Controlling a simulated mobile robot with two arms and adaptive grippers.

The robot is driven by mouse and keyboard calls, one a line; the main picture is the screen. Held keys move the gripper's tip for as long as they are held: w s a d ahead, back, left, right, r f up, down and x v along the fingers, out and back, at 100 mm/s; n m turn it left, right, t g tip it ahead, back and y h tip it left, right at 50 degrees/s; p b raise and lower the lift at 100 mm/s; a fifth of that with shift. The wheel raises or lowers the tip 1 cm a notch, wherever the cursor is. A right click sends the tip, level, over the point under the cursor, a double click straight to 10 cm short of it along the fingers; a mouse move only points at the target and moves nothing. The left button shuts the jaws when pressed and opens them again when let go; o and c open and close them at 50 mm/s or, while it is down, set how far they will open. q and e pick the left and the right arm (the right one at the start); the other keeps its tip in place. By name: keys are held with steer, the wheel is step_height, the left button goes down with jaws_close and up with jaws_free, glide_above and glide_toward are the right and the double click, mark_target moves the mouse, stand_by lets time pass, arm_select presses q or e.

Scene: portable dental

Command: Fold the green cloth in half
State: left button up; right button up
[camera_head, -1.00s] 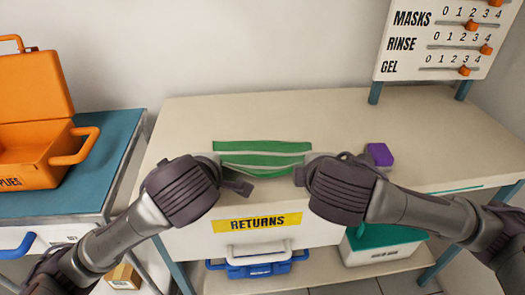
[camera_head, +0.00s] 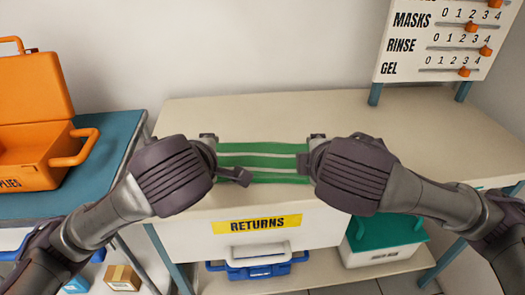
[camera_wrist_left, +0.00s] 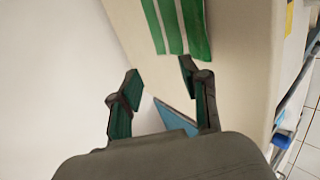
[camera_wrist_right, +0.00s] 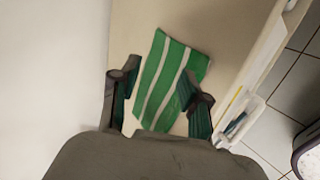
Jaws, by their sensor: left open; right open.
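The green cloth (camera_head: 262,161) with pale stripes lies on the cream table between my two grippers in the head view. Its left and right ends are partly hidden by the grippers. My left gripper (camera_head: 224,157) is open at the cloth's left end; in the left wrist view the cloth (camera_wrist_left: 178,22) lies beyond the open, empty fingers (camera_wrist_left: 160,74). My right gripper (camera_head: 311,152) is open at the cloth's right end; in the right wrist view the cloth (camera_wrist_right: 165,82) shows between and beyond the fingers (camera_wrist_right: 158,72). I cannot tell whether any finger touches it.
The table top (camera_head: 270,112) is clear behind the cloth. A drawer front labelled RETURNS (camera_head: 258,224) is below. An orange case (camera_head: 30,150) stands on the blue-topped cart at left. A slider board (camera_head: 435,40) stands at the back right.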

arm_select(q)
steer(key=r, duration=0.1)
steer(key=s+r, duration=0.1)
steer(key=r, duration=0.1)
steer(key=s+r, duration=0.1)
steer(key=shift+s+a+r, duration=0.1)
steer(key=shift+s+r, duration=0.05)
steer(key=shift+s, duration=0.1)
arm_select(e)
steer(key=r, duration=0.1)
steer(key=s+r, duration=0.1)
steer(key=r, duration=0.1)
steer(key=s+r, duration=0.1)
steer(key=shift+s+r, duration=0.25)
